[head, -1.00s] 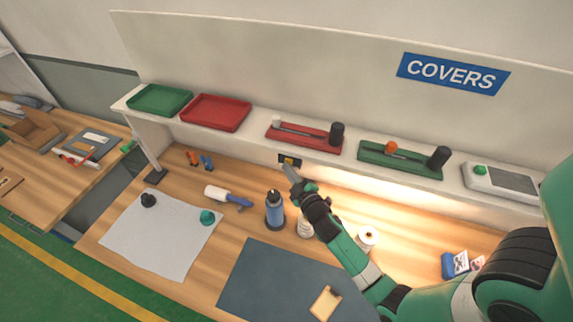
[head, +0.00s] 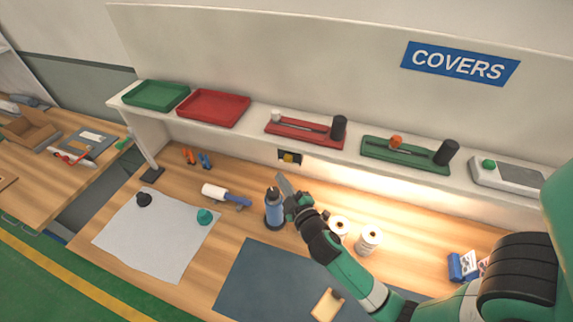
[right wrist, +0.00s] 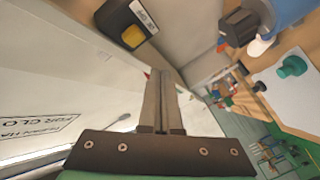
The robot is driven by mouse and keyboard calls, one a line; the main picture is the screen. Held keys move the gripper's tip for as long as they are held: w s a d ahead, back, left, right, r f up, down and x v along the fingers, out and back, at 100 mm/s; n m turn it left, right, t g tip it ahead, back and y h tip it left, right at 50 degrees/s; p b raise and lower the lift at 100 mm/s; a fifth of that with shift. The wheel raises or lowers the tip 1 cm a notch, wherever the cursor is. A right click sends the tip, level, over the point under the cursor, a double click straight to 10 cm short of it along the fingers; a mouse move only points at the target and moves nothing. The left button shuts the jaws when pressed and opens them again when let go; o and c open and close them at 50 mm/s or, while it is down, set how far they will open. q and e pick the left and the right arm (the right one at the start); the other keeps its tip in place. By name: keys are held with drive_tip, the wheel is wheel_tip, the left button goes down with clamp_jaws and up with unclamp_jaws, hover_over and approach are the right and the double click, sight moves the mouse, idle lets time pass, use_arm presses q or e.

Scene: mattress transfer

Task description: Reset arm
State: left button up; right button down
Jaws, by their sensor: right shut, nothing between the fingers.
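My right arm reaches in from the right over the bench. Its gripper (head: 283,184) is shut and empty, a little below a black switch box with a yellow part (head: 289,157) on the shelf's underside. In the right wrist view the shut fingers (right wrist: 158,100) lie side by side, and the switch box (right wrist: 127,22) shows at the upper left, apart from them. My left gripper is not in view.
A blue bottle (head: 274,208) stands just left of the gripper. White spools (head: 368,240) stand behind the forearm. The shelf (head: 350,155) overhead carries red and green trays. A dark mat (head: 260,280) lies in front.

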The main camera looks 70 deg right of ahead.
drive_tip(key=shift+a, duration=0.7)
drive_tip(key=shift+a, duration=0.1)
